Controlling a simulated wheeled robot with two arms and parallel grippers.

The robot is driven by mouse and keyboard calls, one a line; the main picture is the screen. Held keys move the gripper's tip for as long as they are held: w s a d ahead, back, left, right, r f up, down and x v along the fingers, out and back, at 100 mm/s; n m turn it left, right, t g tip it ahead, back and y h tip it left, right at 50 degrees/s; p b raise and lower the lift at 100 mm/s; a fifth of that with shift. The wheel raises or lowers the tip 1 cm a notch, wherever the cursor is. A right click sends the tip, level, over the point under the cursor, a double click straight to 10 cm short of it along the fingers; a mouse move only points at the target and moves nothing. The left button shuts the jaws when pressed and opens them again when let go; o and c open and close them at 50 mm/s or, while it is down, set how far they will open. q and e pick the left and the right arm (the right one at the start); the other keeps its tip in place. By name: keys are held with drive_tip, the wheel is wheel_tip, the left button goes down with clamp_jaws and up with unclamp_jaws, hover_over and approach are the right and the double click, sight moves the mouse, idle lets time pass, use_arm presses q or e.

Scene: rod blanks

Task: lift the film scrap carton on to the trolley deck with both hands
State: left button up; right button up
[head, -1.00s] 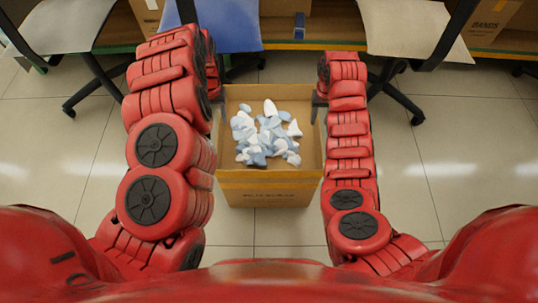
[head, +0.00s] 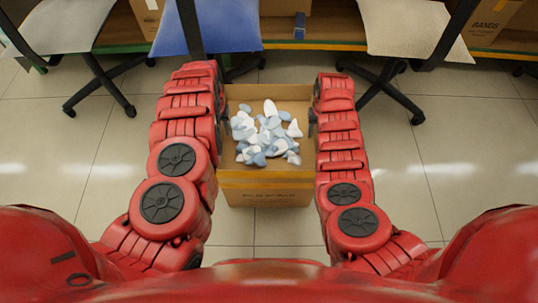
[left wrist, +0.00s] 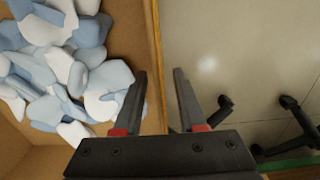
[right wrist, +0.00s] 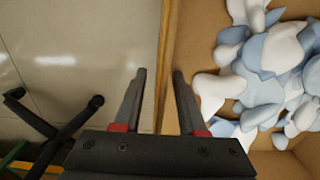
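The film scrap carton (head: 266,197) is an open brown box on the floor between my arms in the head view. It holds a heap of white and blue-grey scraps (head: 266,135). Its side rim shows in the left wrist view (left wrist: 155,70) and its opposite rim in the right wrist view (right wrist: 165,60). My left gripper (left wrist: 160,90) is open, one finger on each side of the left rim line. My right gripper (right wrist: 157,90) is open likewise at the right rim. Gaps show beside the rims; the fingertips' depth is unclear. No trolley deck is recognisable.
A blue chair (head: 225,25) stands behind the carton, with grey chairs at left (head: 65,25) and right (head: 405,25); their dark wheeled legs reach towards the carton. A shelf with cartons (head: 497,18) lines the back.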

use_arm(q)
clamp_jaws()
use_arm(e)
clamp_jaws()
idle(0.9)
